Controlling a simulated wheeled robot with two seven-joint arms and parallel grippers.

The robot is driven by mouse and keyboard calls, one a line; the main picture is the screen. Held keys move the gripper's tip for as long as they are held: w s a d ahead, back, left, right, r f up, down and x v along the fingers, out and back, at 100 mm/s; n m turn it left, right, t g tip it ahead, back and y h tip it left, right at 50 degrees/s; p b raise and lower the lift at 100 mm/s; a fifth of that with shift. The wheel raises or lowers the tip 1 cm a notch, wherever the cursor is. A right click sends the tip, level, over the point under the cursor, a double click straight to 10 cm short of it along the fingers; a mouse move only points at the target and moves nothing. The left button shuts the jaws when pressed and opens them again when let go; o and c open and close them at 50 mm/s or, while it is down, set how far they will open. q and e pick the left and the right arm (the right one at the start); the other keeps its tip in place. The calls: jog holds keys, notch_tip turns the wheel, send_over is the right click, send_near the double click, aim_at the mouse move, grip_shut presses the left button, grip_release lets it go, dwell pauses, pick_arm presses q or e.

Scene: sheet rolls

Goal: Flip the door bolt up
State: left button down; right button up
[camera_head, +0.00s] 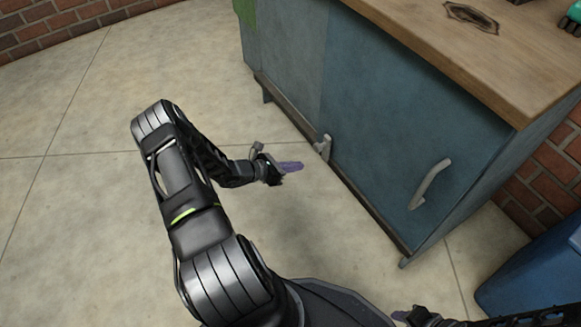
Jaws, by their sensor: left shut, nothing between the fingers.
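The door bolt (323,147) is a small light-grey piece low on the front of the blue cabinet, at the left edge of the door (400,125). Its exact position, up or down, is too small to tell. My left gripper (292,167) is shut and empty, with purplish fingers pointing right toward the bolt. In the picture it is a little left of and below the bolt, apart from it. My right gripper (401,315) shows only partly at the bottom edge, far from the bolt, and its jaws cannot be made out.
A curved grey handle (430,184) is on the right side of the door. A wooden top (480,50) covers the cabinet. A blue bin (540,265) stands at the lower right. Brick walls are behind. The tiled floor (70,130) at the left is clear.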

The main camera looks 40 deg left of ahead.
aim_at(316, 148)
pick_arm(q)
jog(key=w+d+r+b, duration=0.1)
jog(key=w+b, duration=0.1)
jog(key=w, duration=0.4)
jog(key=shift+d+b, duration=0.3)
jog(key=shift+b, duration=0.1)
jog(key=shift+r, duration=0.1)
notch_tip(316, 148, up, 4)
jog(key=p, duration=0.3)
jog(key=shift+f, duration=0.2)
jog(key=shift+w, duration=0.1)
